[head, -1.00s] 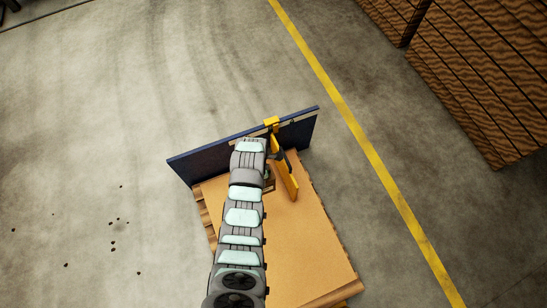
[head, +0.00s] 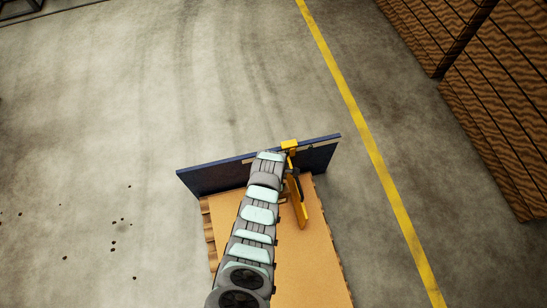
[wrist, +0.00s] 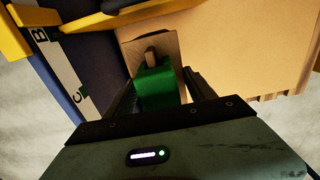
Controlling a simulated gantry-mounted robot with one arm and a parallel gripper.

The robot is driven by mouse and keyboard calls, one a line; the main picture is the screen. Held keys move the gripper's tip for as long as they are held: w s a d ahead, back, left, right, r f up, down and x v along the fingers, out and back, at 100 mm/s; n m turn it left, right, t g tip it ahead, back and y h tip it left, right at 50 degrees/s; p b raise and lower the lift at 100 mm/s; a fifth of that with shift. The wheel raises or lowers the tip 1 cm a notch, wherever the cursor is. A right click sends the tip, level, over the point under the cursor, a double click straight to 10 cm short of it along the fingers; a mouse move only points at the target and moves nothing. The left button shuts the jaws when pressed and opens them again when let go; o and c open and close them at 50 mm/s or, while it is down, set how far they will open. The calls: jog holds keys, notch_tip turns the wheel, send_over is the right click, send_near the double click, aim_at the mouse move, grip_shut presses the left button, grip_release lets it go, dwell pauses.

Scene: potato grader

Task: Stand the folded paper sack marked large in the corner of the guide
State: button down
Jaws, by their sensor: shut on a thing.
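In the wrist view, my gripper (wrist: 160,82) is shut on a green thing (wrist: 155,90) between its two dark fingers. A brown, paper-like square with a small block on it shows just beyond the green thing. No "large" mark is readable, so I cannot tell whether this is the sack. The guide has a dark blue board (head: 205,179) and a yellow arm (head: 300,208) that meets it near the board's right part. A white strip with the letters B and C (wrist: 60,65) runs along the board. In the head view my arm hides the held thing.
The guide stands on a tan board (head: 285,265) on a wooden pallet. The tan surface in front of the blue board looks clear where it shows. A yellow floor line (head: 375,155) and stacked wooden crates (head: 500,100) lie to the right. The concrete floor is open at left.

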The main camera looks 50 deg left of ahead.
notch_tip(320, 180, down, 9)
jog(key=b, duration=0.5)
jog(key=shift+w+a, duration=0.1)
jog(key=shift+f+b, duration=1.95)
jog(key=shift+f, duration=0.4)
jog(key=shift+c, duration=1.6)
grip_release()
jog(key=shift+r+p, duration=4.35)
jog(key=shift+r, duration=1.8)
